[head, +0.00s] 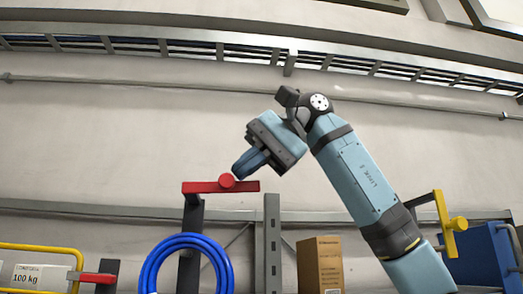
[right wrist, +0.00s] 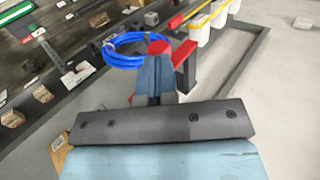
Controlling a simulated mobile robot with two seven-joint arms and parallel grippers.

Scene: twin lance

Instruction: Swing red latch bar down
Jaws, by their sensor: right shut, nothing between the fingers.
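The red latch bar (head: 205,188) lies level across the top of a dark upright post (head: 190,240). A round red knob (head: 227,180) sits on the bar to the right of the post. My right gripper (head: 238,174) is shut and empty, its fingers pointing down-left with the tips close by the knob. In the right wrist view, the shut fingers (right wrist: 153,75) stand just in front of the red knob (right wrist: 158,48), and the bar (right wrist: 185,52) shows beyond to the right. I cannot tell whether they touch. My left gripper is in neither view.
A blue hose coil (head: 150,265) hangs below the bar. A grey upright (head: 271,240) and a cardboard box (head: 320,265) stand to its right. A yellow bar with a knob (head: 447,222) stands beside my right arm.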

